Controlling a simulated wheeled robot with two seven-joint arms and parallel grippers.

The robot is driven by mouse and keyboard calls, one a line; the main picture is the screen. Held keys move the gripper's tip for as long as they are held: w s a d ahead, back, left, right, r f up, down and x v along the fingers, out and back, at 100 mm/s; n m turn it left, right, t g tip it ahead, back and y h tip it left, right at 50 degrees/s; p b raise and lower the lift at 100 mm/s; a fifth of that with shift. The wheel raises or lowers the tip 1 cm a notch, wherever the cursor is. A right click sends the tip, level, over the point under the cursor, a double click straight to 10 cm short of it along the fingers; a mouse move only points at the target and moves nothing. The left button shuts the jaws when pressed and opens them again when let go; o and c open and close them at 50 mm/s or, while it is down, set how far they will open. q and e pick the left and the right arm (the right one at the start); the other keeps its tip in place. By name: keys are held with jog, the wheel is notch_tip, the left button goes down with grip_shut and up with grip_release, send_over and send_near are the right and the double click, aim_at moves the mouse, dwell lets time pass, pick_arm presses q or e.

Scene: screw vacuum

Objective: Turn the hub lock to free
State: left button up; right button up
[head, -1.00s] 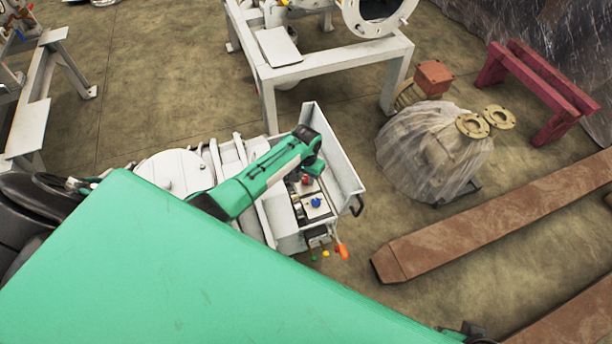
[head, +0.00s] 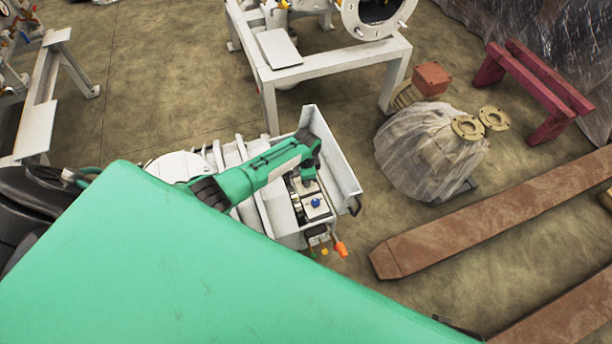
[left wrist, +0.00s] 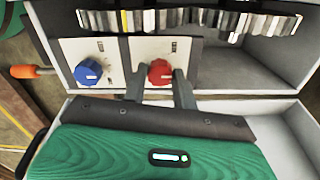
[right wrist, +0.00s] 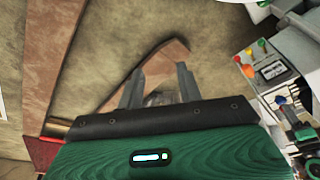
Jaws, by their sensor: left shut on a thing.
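A red knob (left wrist: 160,72) and a blue knob (left wrist: 88,72) sit on pale panels side by side inside a white open box. In the head view the blue knob (head: 316,203) shows, while the red one is hidden under my left gripper (head: 308,178). In the left wrist view my left gripper (left wrist: 158,80) has one finger on each side of the red knob and is shut on it. The panel labels are too small to read. My right gripper (right wrist: 160,82) is open and empty, above the floor and a brown beam, away from the knobs.
The white box wall (head: 335,155) rises close beside my left gripper. An orange-tipped lever (head: 341,249) sticks out at the box's front. A plastic-wrapped object (head: 425,155) and rusty beams (head: 480,225) lie to the right. My green body part covers the lower left.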

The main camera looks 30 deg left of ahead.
pick_arm(q)
jog(key=m, duration=0.2)
jog(key=shift+m, duration=0.4)
jog(key=m, duration=0.3)
jog(key=shift+m, duration=0.3)
jog(key=m, duration=0.4)
jog(key=shift+m+b, duration=0.35)
jog(key=shift+m, duration=0.45)
pick_arm(e)
jog(key=shift+s+r, duration=0.2)
jog(key=shift+r, duration=0.35)
jog(key=shift+w, duration=0.2)
pick_arm(q)
jog(key=o, duration=1)
pick_arm(e)
jog(key=shift+w+r, duration=0.15)
jog(key=shift+w, duration=0.15)
pick_arm(q)
jog(key=shift+r, duration=0.1)
